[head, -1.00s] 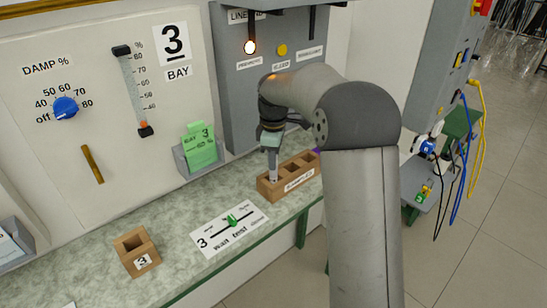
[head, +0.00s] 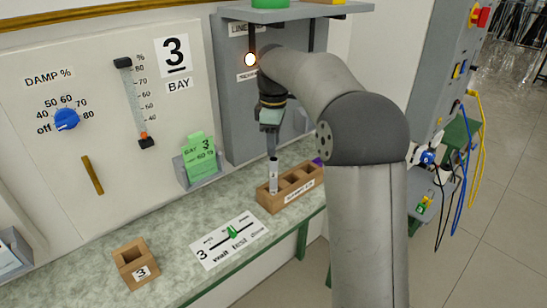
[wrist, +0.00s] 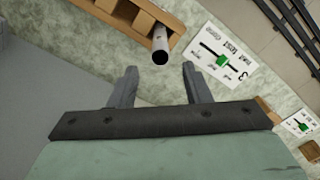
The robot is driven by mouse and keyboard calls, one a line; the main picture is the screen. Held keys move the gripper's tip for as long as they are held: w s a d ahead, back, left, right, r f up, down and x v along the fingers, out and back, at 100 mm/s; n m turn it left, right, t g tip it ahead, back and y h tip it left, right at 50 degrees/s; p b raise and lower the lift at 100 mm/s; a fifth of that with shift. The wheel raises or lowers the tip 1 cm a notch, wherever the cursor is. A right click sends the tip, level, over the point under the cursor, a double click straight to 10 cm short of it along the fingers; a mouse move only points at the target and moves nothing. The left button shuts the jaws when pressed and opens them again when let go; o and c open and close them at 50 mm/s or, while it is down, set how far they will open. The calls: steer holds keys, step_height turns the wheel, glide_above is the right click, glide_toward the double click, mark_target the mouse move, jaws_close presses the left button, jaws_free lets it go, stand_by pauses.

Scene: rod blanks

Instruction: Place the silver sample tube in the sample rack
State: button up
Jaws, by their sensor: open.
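The silver sample tube (head: 273,177) stands upright in the left end compartment of the wooden sample rack (head: 297,195). In the wrist view the tube (wrist: 160,45) shows its dark round open end beside the rack's wooden edge (wrist: 181,34). My gripper (head: 272,147) is just above the tube. In the wrist view my gripper (wrist: 158,72) has its two fingers spread wide, with nothing between them, and the tube lies beyond their tips. The other rack compartments that I can see look empty.
A green card (head: 199,158) sits in a wall holder. A grey cabinet (head: 236,100) stands behind my gripper.

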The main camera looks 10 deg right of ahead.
step_height(320, 180, up, 3)
steer(key=shift+f, duration=0.15)
steer(key=shift+s, duration=0.15)
steer(key=s+f+m, duration=0.4)
steer(key=s, duration=0.7)
steer(key=s+f+m, duration=0.4)
steer(key=s+f, duration=0.1)
steer(key=s, duration=0.6)
steer(key=s+f+m, duration=0.4)
steer(key=s+m, duration=0.1)
steer(key=s, duration=0.7)
steer(key=shift+a+f, duration=0.3)
steer(key=shift+f, duration=0.1)
steer(key=shift+c, duration=0.8)
